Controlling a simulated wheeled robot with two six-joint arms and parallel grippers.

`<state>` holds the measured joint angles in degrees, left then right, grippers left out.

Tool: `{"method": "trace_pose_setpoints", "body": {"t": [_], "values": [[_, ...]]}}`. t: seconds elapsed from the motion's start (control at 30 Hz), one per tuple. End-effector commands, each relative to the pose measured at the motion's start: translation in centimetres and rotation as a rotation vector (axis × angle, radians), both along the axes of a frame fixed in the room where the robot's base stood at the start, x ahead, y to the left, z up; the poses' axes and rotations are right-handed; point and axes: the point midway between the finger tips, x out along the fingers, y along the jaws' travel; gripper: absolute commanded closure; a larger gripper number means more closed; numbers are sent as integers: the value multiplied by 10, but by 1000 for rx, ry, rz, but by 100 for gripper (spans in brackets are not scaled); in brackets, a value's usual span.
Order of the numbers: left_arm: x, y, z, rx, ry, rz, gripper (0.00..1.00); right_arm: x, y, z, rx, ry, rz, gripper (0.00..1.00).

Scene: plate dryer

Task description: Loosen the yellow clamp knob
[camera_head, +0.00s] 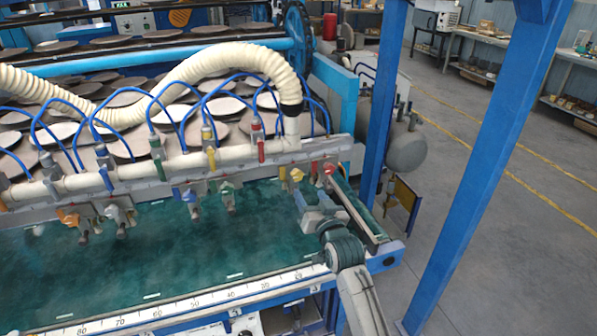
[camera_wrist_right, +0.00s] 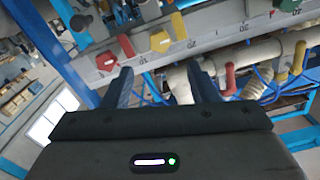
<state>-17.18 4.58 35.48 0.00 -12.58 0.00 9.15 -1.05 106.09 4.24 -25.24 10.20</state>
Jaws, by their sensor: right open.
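A yellow clamp knob (camera_head: 296,174) sits on the front of the pale rail near its right end. A red knob (camera_head: 329,169) is just right of it. In the right wrist view the yellow knob (camera_wrist_right: 180,27) is ahead of the fingers, with the red knob (camera_wrist_right: 127,46) to its left. My right gripper (camera_head: 312,203) is just in front of the yellow knob in the head view. In the wrist view its fingers (camera_wrist_right: 160,72) are apart with nothing between them, and they look short of the knob. My left gripper is not in view.
The rail carries other clamps, including an orange one (camera_head: 68,217) and a green one (camera_head: 226,187), plus blue hoses. A ruler edge (camera_head: 200,302) runs along the green table (camera_head: 170,255). A blue post (camera_head: 380,100) stands to the right.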

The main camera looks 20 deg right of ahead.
Motion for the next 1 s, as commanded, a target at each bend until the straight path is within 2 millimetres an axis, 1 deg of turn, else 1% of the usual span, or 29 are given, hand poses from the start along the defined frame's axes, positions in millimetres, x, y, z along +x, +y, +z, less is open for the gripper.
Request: {"method": "trace_pose_setpoints", "body": {"t": [0.1, 0.3, 0.5, 0.7, 0.97, 1.0], "values": [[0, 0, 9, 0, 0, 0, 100, 20, 1, 4, 0, 1, 0, 47], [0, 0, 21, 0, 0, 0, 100, 57, 2, 3, 0, 2, 0, 47], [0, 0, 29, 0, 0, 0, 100, 84, 3, 1, -1, 2, 0, 47], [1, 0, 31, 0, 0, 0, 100, 96, 3, 0, -1, 1, -1, 47], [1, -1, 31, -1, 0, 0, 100, 97, 3, -1, -1, 1, -1, 47], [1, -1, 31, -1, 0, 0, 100, 97, 3, -1, -1, 1, -1, 48]]}}
